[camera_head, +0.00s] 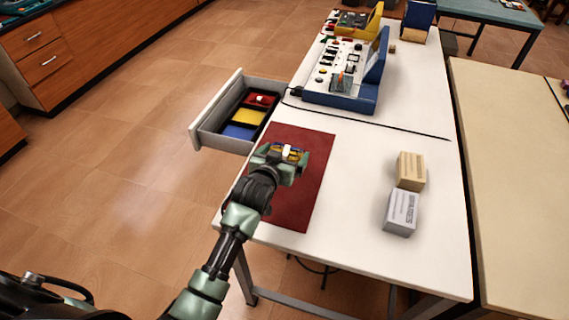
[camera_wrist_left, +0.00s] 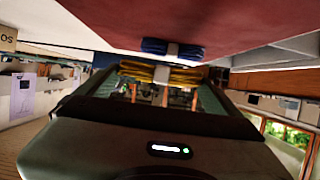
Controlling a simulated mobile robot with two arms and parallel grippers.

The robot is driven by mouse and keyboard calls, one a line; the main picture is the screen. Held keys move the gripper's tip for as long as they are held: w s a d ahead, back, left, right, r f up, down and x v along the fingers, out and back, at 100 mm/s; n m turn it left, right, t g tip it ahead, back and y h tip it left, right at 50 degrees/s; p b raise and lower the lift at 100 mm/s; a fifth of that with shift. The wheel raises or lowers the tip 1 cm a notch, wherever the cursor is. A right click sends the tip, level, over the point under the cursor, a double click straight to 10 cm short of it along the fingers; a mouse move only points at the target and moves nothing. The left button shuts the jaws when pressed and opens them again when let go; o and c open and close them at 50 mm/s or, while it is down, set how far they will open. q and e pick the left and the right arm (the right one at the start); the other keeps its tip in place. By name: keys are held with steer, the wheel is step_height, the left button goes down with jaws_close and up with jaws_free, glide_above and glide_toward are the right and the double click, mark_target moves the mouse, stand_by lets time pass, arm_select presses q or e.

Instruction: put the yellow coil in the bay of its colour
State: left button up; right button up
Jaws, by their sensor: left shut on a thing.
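My left gripper (camera_head: 287,154) is over the red mat (camera_head: 312,182) on the white table, shut on the yellow coil. In the left wrist view the yellow coil (camera_wrist_left: 140,71), with a white band around its middle, sits at the jaws. A blue coil (camera_wrist_left: 153,45) with a white band lies just beyond it on the mat. In the head view the gripper partly hides both coils, and I cannot tell how far the yellow one is off the mat. The open drawer (camera_head: 205,126) holds a yellow bay (camera_head: 249,118) between a red bay and a blue bay. My right gripper is out of view.
The red bay (camera_head: 257,106) holds a small red and white item. The blue bay (camera_head: 240,132) looks empty. A tan box (camera_head: 411,171) and a grey box (camera_head: 401,213) stand at right. A blue instrument panel (camera_head: 340,101) is behind, with a black cable across the table.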

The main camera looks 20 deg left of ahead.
arm_select(q)
steer(key=shift+f, duration=2)
steer(key=shift+f, duration=0.2)
steer(key=o, duration=1)
